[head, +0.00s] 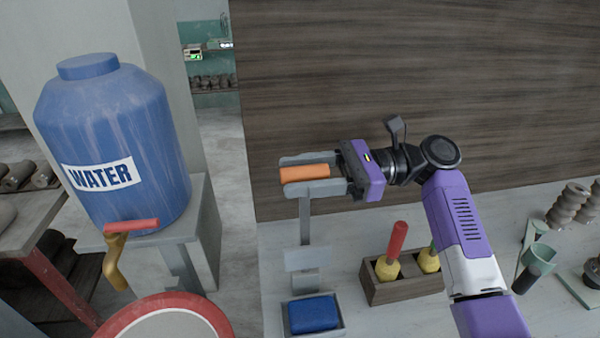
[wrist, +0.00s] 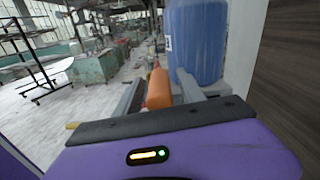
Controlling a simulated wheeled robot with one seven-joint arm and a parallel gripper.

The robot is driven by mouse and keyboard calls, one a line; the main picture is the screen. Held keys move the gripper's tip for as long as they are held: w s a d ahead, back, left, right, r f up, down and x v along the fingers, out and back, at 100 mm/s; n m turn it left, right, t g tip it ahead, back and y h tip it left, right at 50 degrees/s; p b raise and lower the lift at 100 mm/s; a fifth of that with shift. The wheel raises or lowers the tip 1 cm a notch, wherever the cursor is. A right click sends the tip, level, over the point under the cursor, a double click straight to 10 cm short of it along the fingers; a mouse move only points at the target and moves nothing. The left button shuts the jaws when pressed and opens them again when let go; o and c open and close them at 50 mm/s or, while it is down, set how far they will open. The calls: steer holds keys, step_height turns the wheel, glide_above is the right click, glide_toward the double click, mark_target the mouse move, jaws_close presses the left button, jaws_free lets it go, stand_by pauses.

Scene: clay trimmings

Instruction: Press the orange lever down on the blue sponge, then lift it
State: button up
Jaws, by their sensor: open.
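The orange lever handle (head: 305,174) is a short rounded bar on a grey upright arm (head: 305,222), raised above the bench. My gripper (head: 286,175) is open, with one grey finger on each side of the handle. In the wrist view the orange handle (wrist: 160,88) also lies between the two fingers (wrist: 158,92). I cannot tell whether either finger touches it. The blue sponge (head: 313,314) lies in a grey tray (head: 342,329) below the lever, well under my gripper. The handle's right end is partly hidden by my gripper.
A blue water barrel (head: 115,140) with a red-handled tap (head: 131,226) stands at left. A wooden holder (head: 405,292) with red- and green-handled tools is right of the sponge. Clay pieces (head: 570,205) stand far right. A brown wall panel (head: 400,60) rises behind.

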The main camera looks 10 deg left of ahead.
steer(key=shift+c, duration=0.5)
jaws_close()
stand_by(0.8)
